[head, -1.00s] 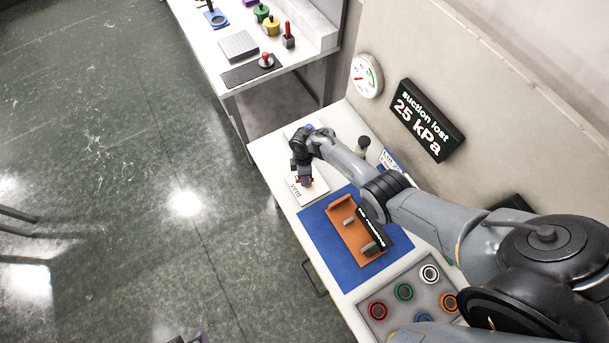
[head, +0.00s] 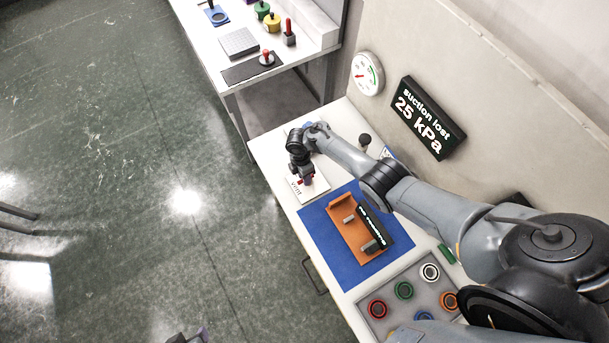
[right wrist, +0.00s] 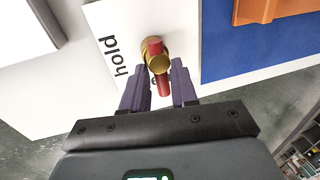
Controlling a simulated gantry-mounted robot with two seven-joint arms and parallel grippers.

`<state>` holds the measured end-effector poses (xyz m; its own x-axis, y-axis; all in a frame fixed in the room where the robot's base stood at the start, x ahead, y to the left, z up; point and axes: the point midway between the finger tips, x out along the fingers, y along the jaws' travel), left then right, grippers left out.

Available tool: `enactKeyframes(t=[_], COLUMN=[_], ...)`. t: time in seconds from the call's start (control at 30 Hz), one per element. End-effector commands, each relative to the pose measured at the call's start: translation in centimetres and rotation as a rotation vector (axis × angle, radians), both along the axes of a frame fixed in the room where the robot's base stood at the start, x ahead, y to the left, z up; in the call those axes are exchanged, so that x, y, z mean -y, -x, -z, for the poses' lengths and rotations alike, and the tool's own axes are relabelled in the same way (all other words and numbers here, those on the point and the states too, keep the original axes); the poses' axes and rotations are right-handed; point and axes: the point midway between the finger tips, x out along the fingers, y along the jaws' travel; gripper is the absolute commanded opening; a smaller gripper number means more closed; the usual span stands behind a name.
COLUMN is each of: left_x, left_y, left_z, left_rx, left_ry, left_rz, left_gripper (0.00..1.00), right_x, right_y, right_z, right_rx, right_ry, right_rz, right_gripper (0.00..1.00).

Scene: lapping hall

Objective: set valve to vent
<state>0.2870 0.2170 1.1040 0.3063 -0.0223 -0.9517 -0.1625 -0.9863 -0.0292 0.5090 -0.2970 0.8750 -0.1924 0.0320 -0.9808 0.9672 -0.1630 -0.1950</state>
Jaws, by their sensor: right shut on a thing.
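The valve has a red lever (right wrist: 163,84) on a brass hub (right wrist: 158,62) and stands on a white plate (right wrist: 112,20). The word "hold" shows beside it in the right wrist view, and other lettering is mostly hidden behind the lever. In the head view the plate (head: 314,188) shows "vent" on its left part, and my wrist covers most of the valve. My right gripper (right wrist: 160,82) is shut on the red lever, one purple finger on each side.
A blue mat (head: 345,270) with an orange fixture (head: 345,228) lies close to the valve plate. A panel of coloured buttons (head: 390,305) is nearer. A wall display (head: 428,118) reads "suction lost 25 kPa", beside a round gauge (head: 367,74). A second bench stands behind.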

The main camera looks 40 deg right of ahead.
Motion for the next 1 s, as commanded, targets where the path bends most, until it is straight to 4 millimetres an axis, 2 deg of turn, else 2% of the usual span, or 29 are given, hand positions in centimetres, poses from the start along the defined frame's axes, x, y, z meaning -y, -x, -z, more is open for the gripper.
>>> enactKeyframes(t=[0.2, 0.23, 0.37, 0.4, 0.77, 1.0], left_x=[-0.2, -0.2, -0.3, -0.3, -0.2, 0.0], left_y=[0.0, 0.0, 0.0, 0.0, 0.0, 0.0], left_z=[0.0, 0.0, 0.0, 0.0, -0.2, -1.7], left_rx=[0.000, 0.000, 0.000, 0.000, 0.000, 0.000], left_ry=[-0.008, -0.009, -0.011, -0.011, -0.007, 0.002], left_rz=[0.005, 0.005, 0.007, 0.007, 0.004, -0.001], left_gripper=[0.43, 0.43, 0.43, 0.43, 0.43, 0.43], right_x=[-0.1, -0.1, 0.0, 0.0, 0.0, 0.1], right_y=[0.0, 0.0, 0.0, 0.0, -0.1, -0.7], right_z=[0.0, 0.0, 0.0, 0.0, -0.5, -3.7], right_rx=[0.000, 0.000, 0.000, 0.000, 0.000, 0.002], right_ry=[-0.001, -0.001, -0.001, 0.000, -0.001, -0.002], right_rz=[-0.002, -0.002, -0.001, -0.001, 0.000, -0.001], right_gripper=[0.00, 0.31, 0.51, 0.53, 0.53, 0.53])
